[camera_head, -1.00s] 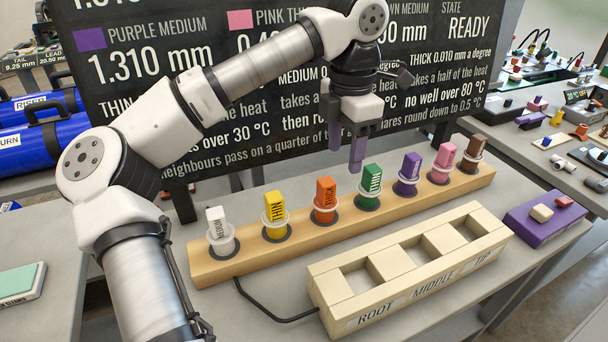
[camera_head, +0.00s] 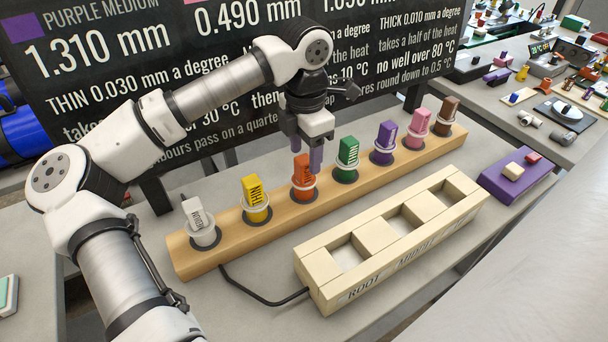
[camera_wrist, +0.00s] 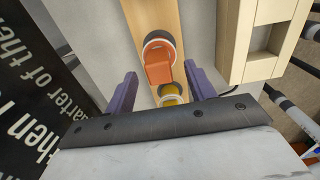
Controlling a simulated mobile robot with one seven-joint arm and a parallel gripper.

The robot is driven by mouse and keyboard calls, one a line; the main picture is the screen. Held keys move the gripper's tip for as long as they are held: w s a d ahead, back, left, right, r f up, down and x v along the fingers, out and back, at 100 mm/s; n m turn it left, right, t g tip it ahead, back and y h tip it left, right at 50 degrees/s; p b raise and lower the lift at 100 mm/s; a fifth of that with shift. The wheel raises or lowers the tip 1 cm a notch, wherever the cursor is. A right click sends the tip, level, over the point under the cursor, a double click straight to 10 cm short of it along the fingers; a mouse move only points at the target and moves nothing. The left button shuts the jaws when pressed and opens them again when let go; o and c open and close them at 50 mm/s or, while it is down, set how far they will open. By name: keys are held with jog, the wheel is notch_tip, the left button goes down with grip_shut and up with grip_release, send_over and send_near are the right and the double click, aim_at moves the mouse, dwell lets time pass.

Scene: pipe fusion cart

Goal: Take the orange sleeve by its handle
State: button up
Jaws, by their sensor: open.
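The orange sleeve (camera_head: 303,178) stands upright in a socket of the long wooden rail (camera_head: 229,238), third from the left, with a white ring around it. Its orange block-shaped handle also shows in the wrist view (camera_wrist: 158,68). My gripper (camera_head: 308,158) is directly over the orange sleeve in the head view, its purple fingers pointing down and partly covering the handle. In the wrist view my gripper (camera_wrist: 162,88) is open, one finger on each side and the orange handle between and slightly ahead of them. Whether a finger touches the handle cannot be told.
White (camera_head: 198,218), yellow (camera_head: 255,195), green (camera_head: 347,158), purple (camera_head: 384,140), pink (camera_head: 418,127) and brown (camera_head: 445,115) sleeves stand in the same rail. A wooden three-slot box (camera_head: 316,266) lies in front. The dark text board (camera_head: 130,70) rises close behind.

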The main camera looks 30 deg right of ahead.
aim_at(304, 177)
jog(key=shift+w+a+f+p, duration=0.1)
jog(key=shift+f+p, duration=0.8)
jog(key=shift+f, duration=1.45)
jog(key=c, duration=1.1)
jog(key=shift+r, duration=0.1)
